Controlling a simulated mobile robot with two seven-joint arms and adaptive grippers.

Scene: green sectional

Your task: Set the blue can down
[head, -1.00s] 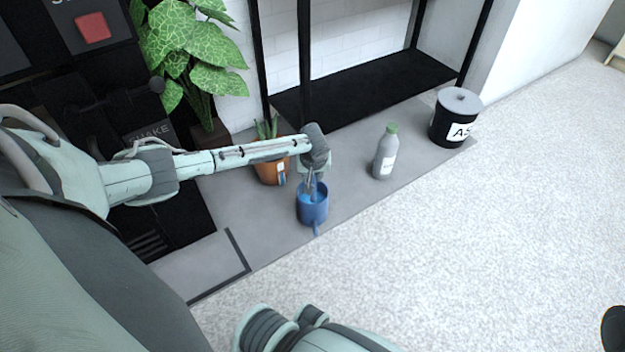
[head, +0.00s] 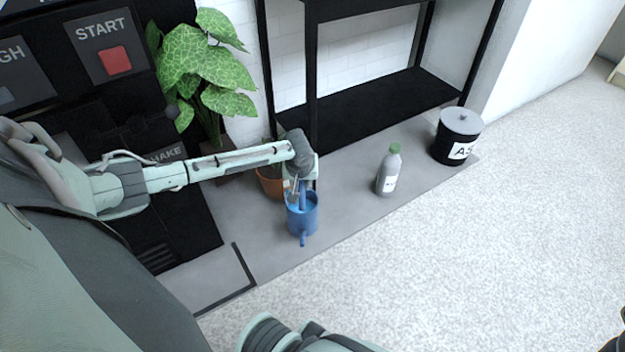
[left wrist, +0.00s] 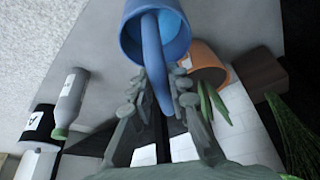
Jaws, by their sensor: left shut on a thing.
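The blue can (head: 303,220) is a watering can with an open top, a spout toward the front and an arched handle. My left gripper (head: 297,186) is above it, shut on its handle. In the left wrist view the fingers (left wrist: 160,100) are on either side of the handle, and the can (left wrist: 160,35) hangs from them, roughly upright. I cannot tell whether its base touches the grey floor strip (head: 270,255). My right gripper is not in view; only part of my right arm shows at the bottom of the head view.
An orange plant pot (head: 269,184) stands just behind the can, partly hidden by my arm. A grey bottle with green cap (head: 388,173) and a black lidded bin (head: 456,140) stand to the right. A black shelf (head: 370,105) is behind. The strip between can and bottle is clear.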

